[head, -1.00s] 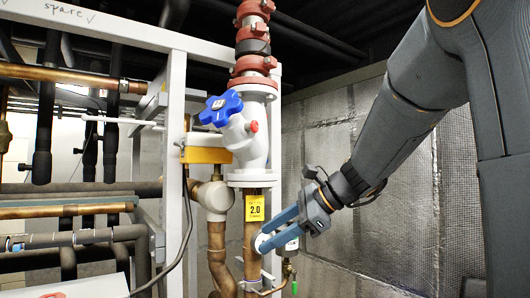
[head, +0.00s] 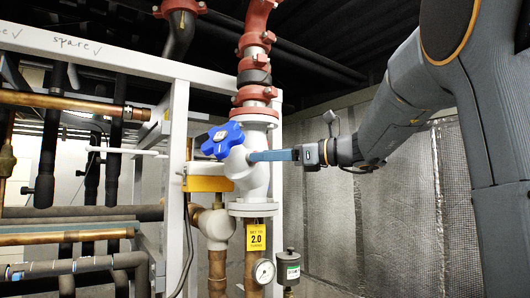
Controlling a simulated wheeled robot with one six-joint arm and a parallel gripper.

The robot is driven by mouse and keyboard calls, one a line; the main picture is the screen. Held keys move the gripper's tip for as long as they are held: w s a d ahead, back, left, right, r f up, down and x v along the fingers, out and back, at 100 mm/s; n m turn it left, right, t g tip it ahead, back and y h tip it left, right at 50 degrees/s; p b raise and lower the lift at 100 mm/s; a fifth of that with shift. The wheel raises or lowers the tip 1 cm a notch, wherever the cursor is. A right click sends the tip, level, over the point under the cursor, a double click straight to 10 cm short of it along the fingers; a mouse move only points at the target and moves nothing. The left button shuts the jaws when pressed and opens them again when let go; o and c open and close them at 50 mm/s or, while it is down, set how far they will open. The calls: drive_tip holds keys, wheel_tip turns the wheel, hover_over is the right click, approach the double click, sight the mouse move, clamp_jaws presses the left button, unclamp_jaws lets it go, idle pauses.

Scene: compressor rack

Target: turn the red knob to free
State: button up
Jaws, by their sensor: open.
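The white valve body (head: 256,178) stands on the vertical pipe, with a blue star-shaped handwheel (head: 222,140) on its upper left. My gripper (head: 252,156) comes in level from the right, its blue fingers at the valve's right side. The fingers are seen edge-on and overlap into one bar, so the gap between them is hidden, but the gripper is open. The red knob on the valve's right side does not show now; the fingers are over that place. I cannot tell whether they touch it or stand around it.
Red pipe couplings (head: 254,94) rise above the valve. Below it hang a yellow tag (head: 256,236) marked 2.0, a round gauge (head: 264,271) and a dark canister (head: 288,268). A white frame post (head: 176,180) stands left. Grey wall panels lie behind on the right.

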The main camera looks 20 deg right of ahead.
drive_tip(key=shift+w+a, duration=0.25)
drive_tip(key=shift+a, duration=0.05)
drive_tip(key=c, duration=1.1)
drive_tip(key=shift+o, duration=0.2)
drive_tip(key=shift+f, duration=0.1)
